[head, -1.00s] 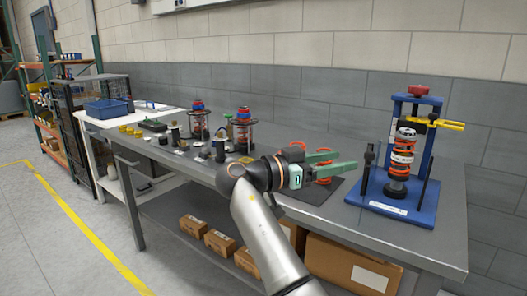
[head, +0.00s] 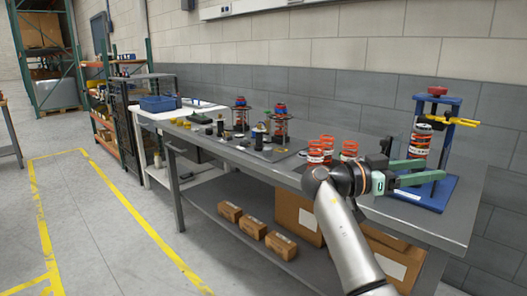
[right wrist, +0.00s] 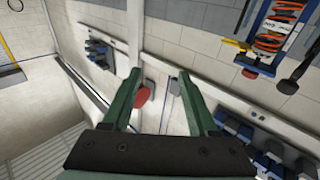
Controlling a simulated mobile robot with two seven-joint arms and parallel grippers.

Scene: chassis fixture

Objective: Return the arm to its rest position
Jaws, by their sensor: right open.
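My right arm comes in from the bottom right of the head view and reaches up over the front part of the workbench (head: 250,172). My right gripper (head: 432,169) has green fingers that are apart with nothing between them. It points to the right, in front of the blue fixture stand (head: 443,190), and overlaps it in the picture. I cannot tell the gap between them. In the right wrist view the two fingers (right wrist: 160,80) are spread and empty. My left gripper is in neither view.
Orange spring units (head: 317,152) stand on the bench behind my forearm. The blue stand holds an orange spring (head: 420,142) under yellow clamp arms (head: 465,122). A blue bin (head: 158,104) stands at the far left. Cardboard boxes (head: 281,245) sit on the lower shelf. The left floor is open.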

